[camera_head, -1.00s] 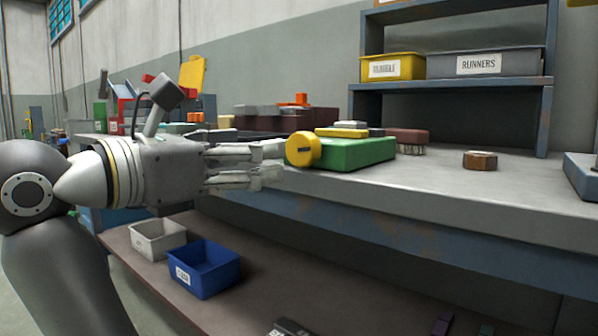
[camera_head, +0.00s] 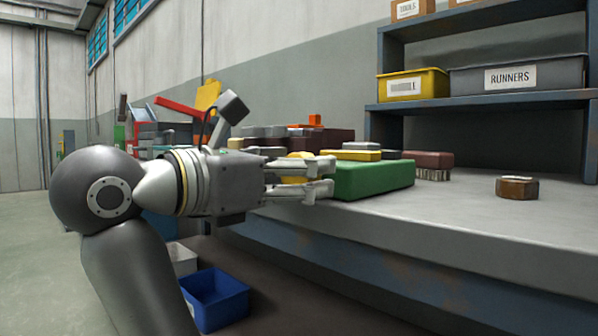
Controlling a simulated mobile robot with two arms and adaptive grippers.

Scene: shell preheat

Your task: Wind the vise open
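No vise can be clearly made out in the head view. My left gripper (camera_head: 332,177) reaches in from the left over the front edge of the workbench (camera_head: 470,215). Its fingers are apart, with nothing visible held between them. The fingertips overlap the left end of a green block (camera_head: 375,178) in the picture; I cannot tell whether they touch it. A yellow round part (camera_head: 300,155) is mostly hidden behind the upper finger. My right gripper is out of view.
A brush (camera_head: 434,160) and a brown hexagonal piece (camera_head: 517,187) lie on the bench. A shelf behind holds a yellow bin (camera_head: 413,85) and a grey RUNNERS bin (camera_head: 515,75). A blue bin (camera_head: 215,298) sits below. The right bench top is mostly clear.

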